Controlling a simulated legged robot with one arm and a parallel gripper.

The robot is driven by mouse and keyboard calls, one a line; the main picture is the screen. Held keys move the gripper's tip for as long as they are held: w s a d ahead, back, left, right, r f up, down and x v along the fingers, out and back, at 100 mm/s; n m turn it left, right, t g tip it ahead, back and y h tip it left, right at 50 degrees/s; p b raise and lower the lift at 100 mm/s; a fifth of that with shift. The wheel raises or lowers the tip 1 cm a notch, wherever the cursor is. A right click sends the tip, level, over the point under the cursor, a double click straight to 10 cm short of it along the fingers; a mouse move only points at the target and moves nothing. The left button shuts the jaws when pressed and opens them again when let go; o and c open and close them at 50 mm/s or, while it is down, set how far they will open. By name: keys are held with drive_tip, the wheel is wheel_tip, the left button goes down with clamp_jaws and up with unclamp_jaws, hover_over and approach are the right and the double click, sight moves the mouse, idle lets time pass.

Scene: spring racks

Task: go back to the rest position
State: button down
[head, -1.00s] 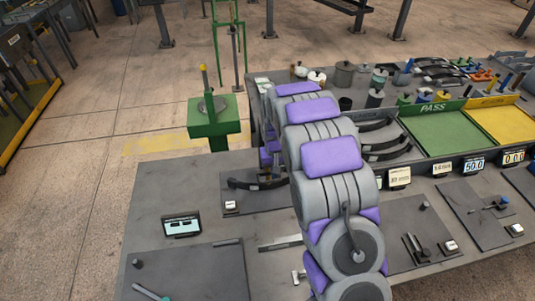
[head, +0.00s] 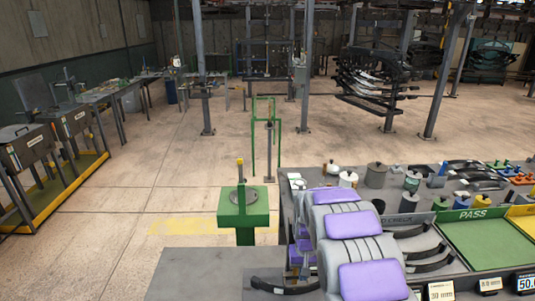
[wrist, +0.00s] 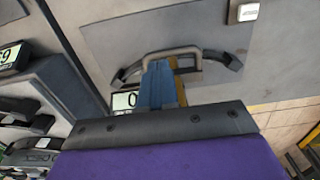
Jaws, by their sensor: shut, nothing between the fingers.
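My gripper (wrist: 158,88) shows in the wrist view as blue fingers with a yellow edge, closed together with nothing held. The fingertips overlap a grey loop-shaped handle (wrist: 172,53) in the picture; I cannot tell whether they touch it. A dark curved leaf spring (wrist: 215,60) lies by the handle on the grey bench top. The head view shows a dark curved leaf spring (head: 283,288) at the lower edge. In that view my grey and purple arm reaches over the bench, and my gripper cannot be made out.
The bench (head: 205,272) carries a green PASS tray (head: 485,240), a yellow tray (head: 525,226), small canisters (head: 375,177) and digital displays (head: 440,291). A green stand (head: 243,208) is beyond it. Racks hold springs (head: 375,80) at the back. Open floor (head: 150,160) lies left.

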drive_tip(key=s+r+b, duration=0.1)
drive_tip(key=s+r, duration=0.4)
drive_tip(key=s, duration=0.4)
drive_tip(key=s+r+g+b, duration=0.1)
drive_tip(key=s+r, duration=0.3)
drive_tip(key=s, duration=0.6)
drive_tip(key=s+r+b, duration=0.1)
drive_tip(key=s+r, duration=0.4)
drive_tip(key=s, duration=0.4)
drive_tip(key=s+b, duration=0.1)
drive_tip(key=s, duration=1.2)
drive_tip(key=shift+s+f+g+b, duration=0.25)
drive_tip(key=shift+s+g+b, duration=0.05)
drive_tip(key=shift+s+g, duration=0.1)
